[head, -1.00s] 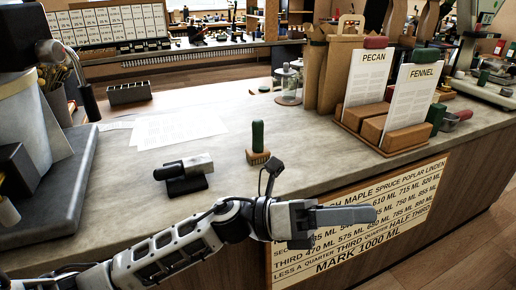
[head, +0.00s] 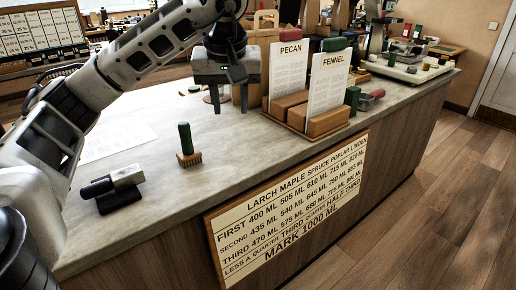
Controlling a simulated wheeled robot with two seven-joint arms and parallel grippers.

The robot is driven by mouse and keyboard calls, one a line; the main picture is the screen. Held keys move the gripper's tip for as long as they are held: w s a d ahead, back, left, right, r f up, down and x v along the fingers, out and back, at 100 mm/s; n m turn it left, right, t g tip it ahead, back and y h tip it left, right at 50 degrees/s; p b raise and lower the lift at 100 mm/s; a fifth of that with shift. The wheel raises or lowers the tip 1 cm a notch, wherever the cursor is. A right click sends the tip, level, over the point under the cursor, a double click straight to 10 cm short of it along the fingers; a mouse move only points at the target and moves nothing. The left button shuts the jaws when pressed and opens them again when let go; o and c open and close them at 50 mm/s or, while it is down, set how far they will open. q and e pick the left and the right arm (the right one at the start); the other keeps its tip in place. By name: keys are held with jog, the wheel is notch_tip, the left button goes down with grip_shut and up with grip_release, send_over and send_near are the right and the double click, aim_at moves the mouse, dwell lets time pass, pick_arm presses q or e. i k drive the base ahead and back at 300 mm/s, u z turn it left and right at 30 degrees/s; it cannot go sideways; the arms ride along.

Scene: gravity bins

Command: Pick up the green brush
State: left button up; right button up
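The green brush (head: 185,139) stands upright on the counter, with a green handle above a wooden block with bristles at its base. My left gripper (head: 232,109) points down above the counter, behind and to the right of the brush and apart from it. Its two dark fingers are spread with a gap between them, and nothing is held. My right gripper is not in the head view.
A black and silver tool (head: 113,186) lies left of the brush. Wooden holders with PECAN (head: 288,75) and FENNEL (head: 327,82) cards stand right of my gripper. A lettered sign (head: 290,210) covers the counter front. The counter around the brush is clear.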

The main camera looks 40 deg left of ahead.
aim_at(189, 156)
jog(key=z, duration=2.4)
jog(key=k, duration=0.85)
jog(key=u, duration=2.05)
